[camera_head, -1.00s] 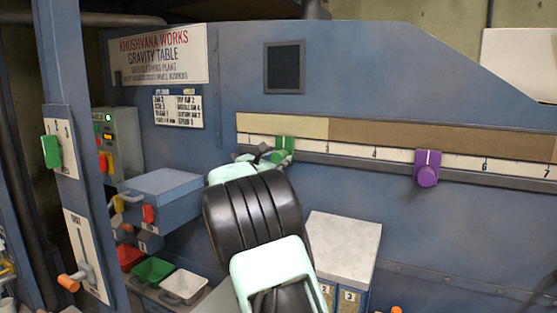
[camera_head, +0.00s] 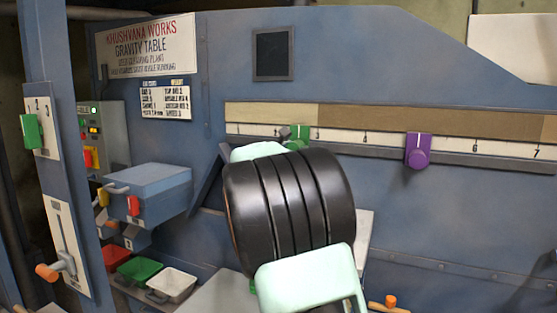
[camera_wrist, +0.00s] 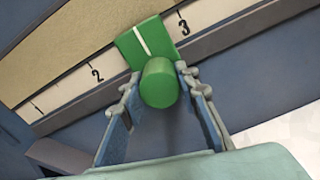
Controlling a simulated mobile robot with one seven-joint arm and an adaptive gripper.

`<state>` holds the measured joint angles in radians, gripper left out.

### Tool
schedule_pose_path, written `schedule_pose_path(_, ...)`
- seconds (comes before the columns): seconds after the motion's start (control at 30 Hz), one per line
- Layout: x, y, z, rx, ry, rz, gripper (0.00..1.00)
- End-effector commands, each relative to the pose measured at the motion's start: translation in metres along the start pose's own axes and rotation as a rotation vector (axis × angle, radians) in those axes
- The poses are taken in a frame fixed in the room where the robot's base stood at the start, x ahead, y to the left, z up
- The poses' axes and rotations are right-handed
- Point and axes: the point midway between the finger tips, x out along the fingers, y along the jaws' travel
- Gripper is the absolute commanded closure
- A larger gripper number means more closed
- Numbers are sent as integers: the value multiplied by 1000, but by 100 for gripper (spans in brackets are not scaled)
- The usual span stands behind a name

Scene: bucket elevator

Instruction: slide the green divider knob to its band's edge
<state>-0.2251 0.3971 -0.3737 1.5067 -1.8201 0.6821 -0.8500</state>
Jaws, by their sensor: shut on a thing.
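The green divider knob (camera_wrist: 160,84) is a round peg on a green plate with a white pointer line. In the wrist view the line lies between marks 2 and 3, closer to 3. My gripper (camera_wrist: 158,79) is shut on the peg, one finger on each side. In the head view the green divider (camera_head: 298,134) shows just above my wrist, which hides most of my gripper. The light tan band (camera_head: 265,113) runs above the scale and meets a darker brown band (camera_head: 390,120) a little right of the divider.
A purple divider knob (camera_head: 418,153) sits further right on the same rail, between 5 and 6. A blue box (camera_head: 150,190) and red, green and white bins (camera_head: 172,284) stand at lower left. The rail between the two dividers looks clear.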

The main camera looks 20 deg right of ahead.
Motion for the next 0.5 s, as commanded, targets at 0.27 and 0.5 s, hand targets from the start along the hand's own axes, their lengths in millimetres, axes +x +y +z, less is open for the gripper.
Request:
schedule_pose_path(0.27,0,-48,9,2,-3,-6,100)
schedule_pose_path(0.5,0,-54,13,0,-3,-6,100)
